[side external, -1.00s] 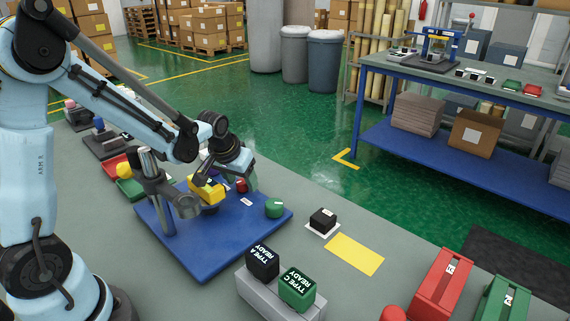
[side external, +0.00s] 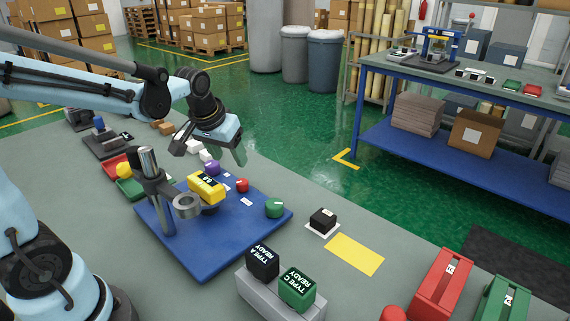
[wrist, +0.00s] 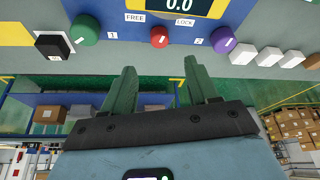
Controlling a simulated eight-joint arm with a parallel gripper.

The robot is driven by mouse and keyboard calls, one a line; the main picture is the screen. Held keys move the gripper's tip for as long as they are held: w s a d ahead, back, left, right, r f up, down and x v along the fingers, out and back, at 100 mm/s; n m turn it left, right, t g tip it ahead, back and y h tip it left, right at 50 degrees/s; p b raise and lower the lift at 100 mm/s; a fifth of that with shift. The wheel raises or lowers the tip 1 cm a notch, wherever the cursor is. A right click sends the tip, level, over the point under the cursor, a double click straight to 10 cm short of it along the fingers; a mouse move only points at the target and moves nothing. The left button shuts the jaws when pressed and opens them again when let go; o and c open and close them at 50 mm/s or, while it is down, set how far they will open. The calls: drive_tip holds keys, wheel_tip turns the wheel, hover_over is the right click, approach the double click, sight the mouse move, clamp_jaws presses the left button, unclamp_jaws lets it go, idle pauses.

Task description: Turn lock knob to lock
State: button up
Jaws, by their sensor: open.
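The lock knob is taken to be the red knob (wrist: 159,37), which sits between the FREE label (wrist: 135,18) and the LOCK label (wrist: 184,22) in the wrist view. A small pale mark shows on it, but I cannot tell exactly where it points. In the side view, the red knob (side external: 242,185) stands on the blue panel (side external: 215,250). My gripper (side external: 209,151) is above and behind the panel, apart from the knob. Its green fingers (wrist: 160,66) are spread and empty in the wrist view.
A green knob (side external: 274,208) and a purple knob (side external: 212,167) flank the red one. A yellow display unit (side external: 206,186) and a metal post with a ring (side external: 150,170) stand on the panel. A black block (side external: 322,220) lies to the right.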

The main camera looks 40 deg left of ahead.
drive_tip(key=shift+v, duration=0.9)
drive_tip(key=n+g+h, duration=0.1)
drive_tip(key=n+g, duration=0.3)
drive_tip(key=n, duration=0.5)
approach(242, 181)
wheel_tip(242, 181, down, 9)
drive_tip(key=shift+w+a+f, duration=0.1)
drive_tip(key=shift+a+f, duration=0.05)
drive_tip(key=shift+f, duration=0.05)
drive_tip(key=c, duration=1)
drive_tip(key=shift+c, duration=0.2)
